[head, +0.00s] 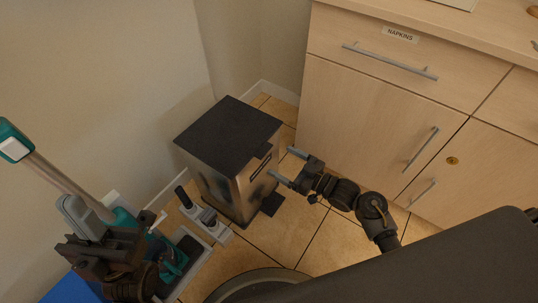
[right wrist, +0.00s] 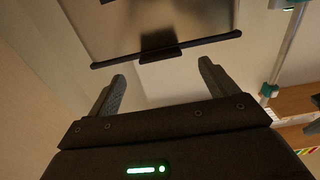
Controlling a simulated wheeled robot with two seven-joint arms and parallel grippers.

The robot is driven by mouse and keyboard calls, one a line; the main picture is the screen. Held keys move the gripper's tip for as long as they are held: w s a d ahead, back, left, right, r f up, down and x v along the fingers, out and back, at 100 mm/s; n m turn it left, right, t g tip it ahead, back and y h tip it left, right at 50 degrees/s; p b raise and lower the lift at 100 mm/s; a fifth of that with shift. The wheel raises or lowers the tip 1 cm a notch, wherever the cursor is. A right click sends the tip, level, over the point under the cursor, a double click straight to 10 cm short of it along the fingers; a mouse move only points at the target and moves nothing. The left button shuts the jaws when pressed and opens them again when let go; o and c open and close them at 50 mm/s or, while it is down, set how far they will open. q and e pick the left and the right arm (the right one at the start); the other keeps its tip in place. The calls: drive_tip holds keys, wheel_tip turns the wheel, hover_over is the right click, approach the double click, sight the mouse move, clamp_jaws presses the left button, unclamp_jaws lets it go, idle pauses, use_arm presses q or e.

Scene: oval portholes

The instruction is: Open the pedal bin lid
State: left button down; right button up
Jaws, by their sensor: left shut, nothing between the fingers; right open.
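The pedal bin (head: 215,172) is a boxy steel bin standing on the floor against the wall. Its flat dark lid (head: 229,131) lies shut, with a small tab at the front edge. A dark pedal (head: 272,204) sticks out at its foot. My right gripper (head: 283,164) is open and empty, just in front of the bin. In the right wrist view, the lid's dark edge and tab (right wrist: 160,54) lie ahead of the open fingers (right wrist: 162,72), with no contact visible. My left gripper (head: 157,219) is shut and empty at lower left, away from the bin.
A teal and grey long-handled cleaner (head: 55,182) stands at left. A wooden cabinet (head: 370,125) with a "NAPKINS" drawer is at right. Tiled floor (head: 325,225) is clear in front.

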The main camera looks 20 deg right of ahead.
drive_tip(key=b+x, duration=0.1)
drive_tip(key=x, duration=0.5)
drive_tip(key=shift+w, duration=0.1)
drive_tip(key=c, duration=1.4)
